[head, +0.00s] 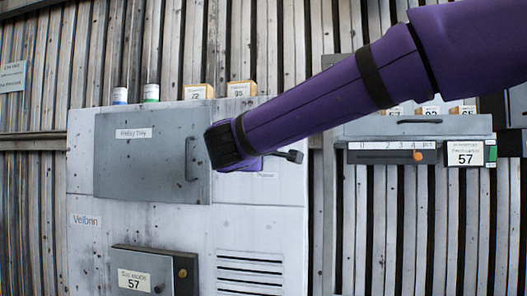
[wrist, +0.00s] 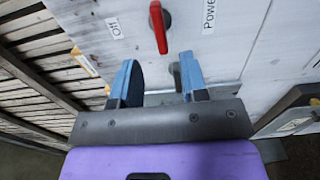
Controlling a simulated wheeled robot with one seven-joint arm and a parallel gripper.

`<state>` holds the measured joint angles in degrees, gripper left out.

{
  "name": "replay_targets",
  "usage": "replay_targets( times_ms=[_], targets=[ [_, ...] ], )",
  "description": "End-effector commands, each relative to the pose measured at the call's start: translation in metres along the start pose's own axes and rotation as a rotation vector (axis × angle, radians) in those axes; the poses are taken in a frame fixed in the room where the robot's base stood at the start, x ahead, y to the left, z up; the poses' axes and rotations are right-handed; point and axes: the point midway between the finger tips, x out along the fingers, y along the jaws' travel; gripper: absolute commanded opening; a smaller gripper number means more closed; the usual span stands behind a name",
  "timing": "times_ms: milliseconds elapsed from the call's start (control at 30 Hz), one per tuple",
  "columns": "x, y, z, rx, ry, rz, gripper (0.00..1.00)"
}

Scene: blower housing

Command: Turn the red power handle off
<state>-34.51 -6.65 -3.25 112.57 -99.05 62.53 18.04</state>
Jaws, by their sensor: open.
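The red power handle (wrist: 158,27) shows at the top of the wrist view, on a dark round base on the pale cabinet face. It is long and narrow and runs nearly up and down in that picture. A label (wrist: 114,27) that seems to read "Off" is to its left, and a "Power" label (wrist: 209,14) to its right. My gripper (wrist: 157,66) is open, its two blue fingers apart. In the picture the handle's lower end is just above the gap between them; no contact shows. In the head view my arm hides the handle.
The grey cabinet (head: 85,180) has a closed door panel (head: 140,170) with a bar handle left of my wrist. A lower box (head: 150,270) marked 57 juts out below. A shelf-like unit (head: 415,128) with a scale hangs at right. Small containers (head: 152,93) stand on top.

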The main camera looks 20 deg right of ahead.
Motion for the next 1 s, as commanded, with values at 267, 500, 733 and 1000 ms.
replay_targets(
  times_ms=[267,500,733,1000],
  targets=[
    [0.05,-0.001,0.0,-0.001,-0.003,-0.002,0.4],
    [0.077,-0.001,0.001,0.0,-0.002,-0.002,0.4],
    [0.083,0.0,0.001,0.001,-0.001,-0.001,0.4],
    [0.083,0.0,0.001,0.001,-0.001,-0.002,0.17]
  ],
)
